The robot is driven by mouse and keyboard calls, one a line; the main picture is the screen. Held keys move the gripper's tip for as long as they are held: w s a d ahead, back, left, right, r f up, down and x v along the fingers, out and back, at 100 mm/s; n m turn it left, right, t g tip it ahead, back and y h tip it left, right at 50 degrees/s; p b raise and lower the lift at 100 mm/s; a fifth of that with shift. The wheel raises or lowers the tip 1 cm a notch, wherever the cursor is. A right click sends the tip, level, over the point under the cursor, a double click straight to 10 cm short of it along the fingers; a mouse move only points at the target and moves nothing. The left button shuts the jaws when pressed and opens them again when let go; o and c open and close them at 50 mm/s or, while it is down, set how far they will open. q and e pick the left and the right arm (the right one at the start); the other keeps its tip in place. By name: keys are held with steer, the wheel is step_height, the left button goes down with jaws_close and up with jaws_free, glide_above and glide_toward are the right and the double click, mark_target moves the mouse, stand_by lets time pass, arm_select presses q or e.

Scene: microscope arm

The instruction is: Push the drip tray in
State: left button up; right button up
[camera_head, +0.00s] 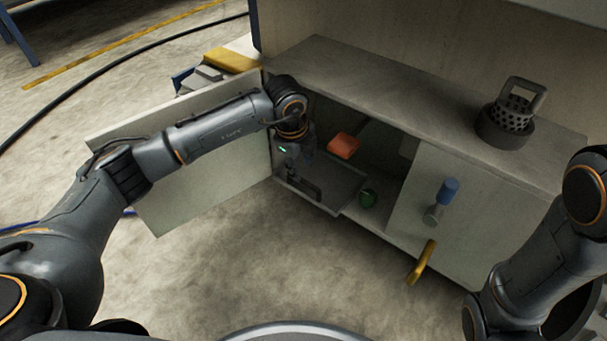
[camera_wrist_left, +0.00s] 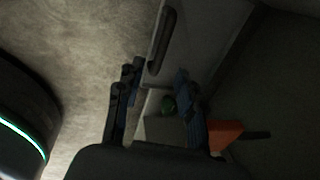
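The drip tray (camera_head: 340,183) is a flat grey tray low in the open cabinet, its front edge reaching out toward the opening. A dark bar handle (camera_head: 300,184) is at its left front; in the left wrist view the tray (camera_wrist_left: 208,38) and handle (camera_wrist_left: 163,40) lie beyond the fingers. My left gripper (camera_head: 303,160) is inside the cabinet opening, above the tray near the handle. In the left wrist view its fingers (camera_wrist_left: 156,78) are apart with nothing held between them. Contact with the tray cannot be told. My right gripper is out of view; only its arm shows at the right edge.
The left cabinet door (camera_head: 205,175) stands open under my left arm. An orange block (camera_head: 343,146) and a green round object (camera_head: 368,198) are at the cabinet interior. A dark perforated holder (camera_head: 508,118) stands on top.

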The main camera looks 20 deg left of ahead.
arm_select(q)
steer(key=shift+s+a+r, duration=0.1)
steer(key=shift+s+r, duration=0.05)
steer(key=shift+r, duration=0.75)
steer(key=shift+s+r, duration=0.2)
steer(key=shift+r, duration=0.7)
steer(key=shift+s+a+r, duration=0.1)
steer(key=shift+s+r, duration=0.05)
steer(key=shift+r, duration=0.75)
